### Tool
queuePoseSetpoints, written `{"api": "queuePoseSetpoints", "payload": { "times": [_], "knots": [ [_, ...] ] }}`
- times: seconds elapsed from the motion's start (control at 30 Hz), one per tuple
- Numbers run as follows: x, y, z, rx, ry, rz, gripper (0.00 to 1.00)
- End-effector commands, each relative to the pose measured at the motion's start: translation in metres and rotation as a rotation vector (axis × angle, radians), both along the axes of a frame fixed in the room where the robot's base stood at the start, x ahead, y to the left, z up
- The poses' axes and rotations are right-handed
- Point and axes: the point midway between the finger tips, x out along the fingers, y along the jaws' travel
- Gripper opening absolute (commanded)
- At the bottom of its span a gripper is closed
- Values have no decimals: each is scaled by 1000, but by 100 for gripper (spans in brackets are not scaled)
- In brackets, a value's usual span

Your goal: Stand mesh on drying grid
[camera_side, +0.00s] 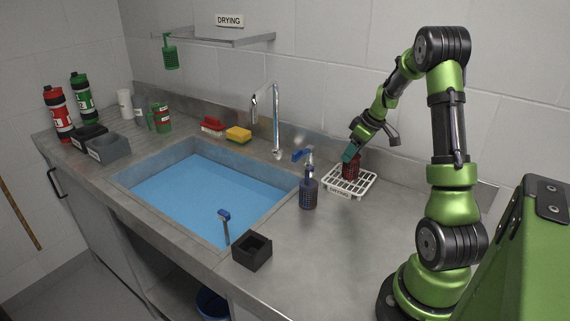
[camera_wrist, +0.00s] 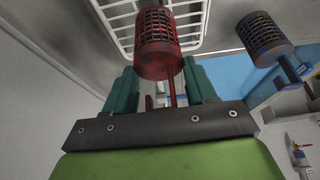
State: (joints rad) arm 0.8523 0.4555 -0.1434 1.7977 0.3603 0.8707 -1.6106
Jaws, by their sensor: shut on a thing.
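A red mesh basket (camera_side: 351,170) is at the white drying grid (camera_side: 363,188), over its upper part in the side view. My gripper (camera_side: 350,152) is shut on the red mesh from above. In the wrist view the red mesh (camera_wrist: 160,45) lies between and beyond the teal fingers (camera_wrist: 163,97), with a thin red stem running back between them. The white grid (camera_wrist: 118,20) shows behind it. I cannot tell whether the red mesh touches the grid.
A blue mesh (camera_side: 309,190) stands on the counter left of the grid, close to the sink (camera_side: 205,190). A tap (camera_side: 275,120) rises behind the sink. A black square holder (camera_side: 252,252) sits at the front. A green mesh (camera_side: 170,55) hangs from the shelf. The counter before the grid is clear.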

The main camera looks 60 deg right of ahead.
Motion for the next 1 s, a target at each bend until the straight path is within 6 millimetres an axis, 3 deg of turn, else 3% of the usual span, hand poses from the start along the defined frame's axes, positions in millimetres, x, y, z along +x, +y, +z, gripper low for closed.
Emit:
{"api": "queuePoseSetpoints", "payload": {
  "times": [0.07, 0.1, 0.23, 0.63, 1.0],
  "knots": [
    [0, 0, -3, 2, 1, 0, 11],
    [0, 0, -3, 2, 1, 1, 60],
    [0, 0, -3, 2, 1, 1, 80],
    [-2, 0, 6, -2, -1, -1, 81],
    [-30, -1, 74, -3, -2, -1, 81]
  ]
}}
